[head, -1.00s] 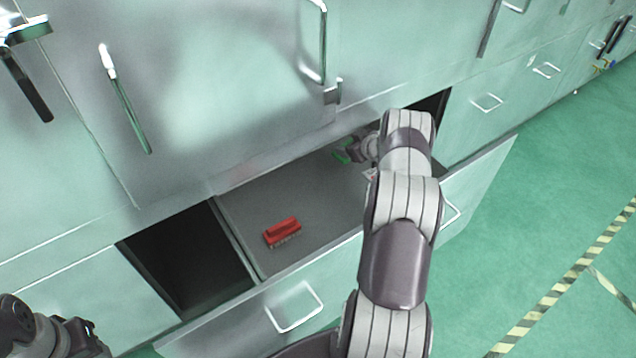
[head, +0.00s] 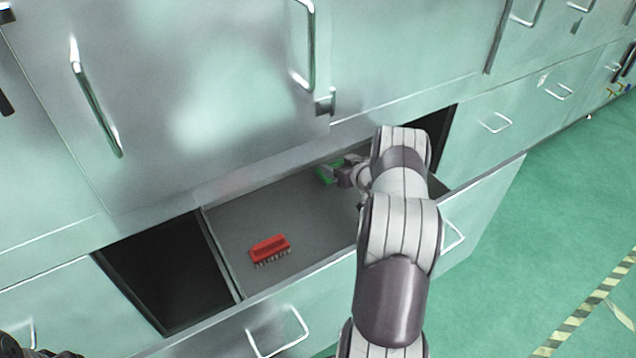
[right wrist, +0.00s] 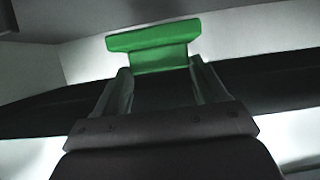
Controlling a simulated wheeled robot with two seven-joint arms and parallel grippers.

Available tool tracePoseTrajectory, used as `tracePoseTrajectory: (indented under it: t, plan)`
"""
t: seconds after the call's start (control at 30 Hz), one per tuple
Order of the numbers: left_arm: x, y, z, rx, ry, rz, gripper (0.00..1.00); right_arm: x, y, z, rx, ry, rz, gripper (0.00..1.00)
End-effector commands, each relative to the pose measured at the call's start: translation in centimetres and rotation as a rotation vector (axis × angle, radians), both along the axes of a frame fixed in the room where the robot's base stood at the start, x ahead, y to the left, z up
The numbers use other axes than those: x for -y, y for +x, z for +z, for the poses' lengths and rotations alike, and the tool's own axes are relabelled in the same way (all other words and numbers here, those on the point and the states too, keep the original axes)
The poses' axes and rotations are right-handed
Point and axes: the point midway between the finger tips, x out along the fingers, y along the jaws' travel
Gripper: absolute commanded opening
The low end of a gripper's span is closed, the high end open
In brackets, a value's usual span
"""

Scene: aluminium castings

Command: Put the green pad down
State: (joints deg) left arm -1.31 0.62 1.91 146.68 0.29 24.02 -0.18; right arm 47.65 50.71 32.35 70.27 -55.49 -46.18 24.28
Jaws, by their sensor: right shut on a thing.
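The green pad (head: 327,174) is at the back of the open drawer (head: 224,222), near its rear edge. In the right wrist view the green pad (right wrist: 152,42) sits between the fingertips. My right gripper (head: 343,174) is shut on it; the fingers (right wrist: 158,75) also show in the right wrist view. I cannot tell whether the pad touches the drawer floor. My left gripper is not clearly in view; only a dark bit of my left arm shows at the lower left corner.
A red brush (head: 269,248) lies on the drawer floor, bristles toward the front. A dark open gap (head: 168,272) is left of the drawer. Steel cabinet doors with handles (head: 97,98) rise behind. Green floor (head: 540,240) is free at the right.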

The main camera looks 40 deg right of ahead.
Motion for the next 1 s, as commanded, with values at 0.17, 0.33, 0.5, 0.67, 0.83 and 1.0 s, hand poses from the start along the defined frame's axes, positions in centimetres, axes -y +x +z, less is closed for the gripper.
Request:
tracePoseTrajectory:
  t: [0.17, 0.33, 0.5, 0.67, 0.83, 1.0]
  plan:
    - [0.0, 0.0, 0.1, 0.0, 0.0, 0.0, 0.36, -3.4, 0.4, 0.0, 0.001, -0.001, 0.001, 0.41]
    - [0.0, 0.0, 0.2, 0.0, 0.0, 0.0, 0.36, -6.1, 0.7, 0.0, 0.0, 0.0, 0.002, 0.41]
    - [0.0, 0.0, -0.3, 0.0, 0.0, 0.0, 0.36, -6.8, 0.7, -2.5, -0.001, 0.0, -0.001, 0.41]
    - [0.0, 0.0, -0.3, 0.0, 0.0, 0.0, 0.36, -6.7, 0.7, -3.2, 0.001, -0.001, -0.001, 0.41]
    - [0.0, 0.0, -0.3, 0.0, 0.0, 0.0, 0.36, -6.7, 0.7, -3.2, 0.001, -0.001, -0.001, 0.41]
    - [0.0, 0.0, -0.5, 0.0, 0.0, 0.0, 0.36, -6.7, 0.7, -3.5, 0.0, 0.0, -0.001, 0.88]
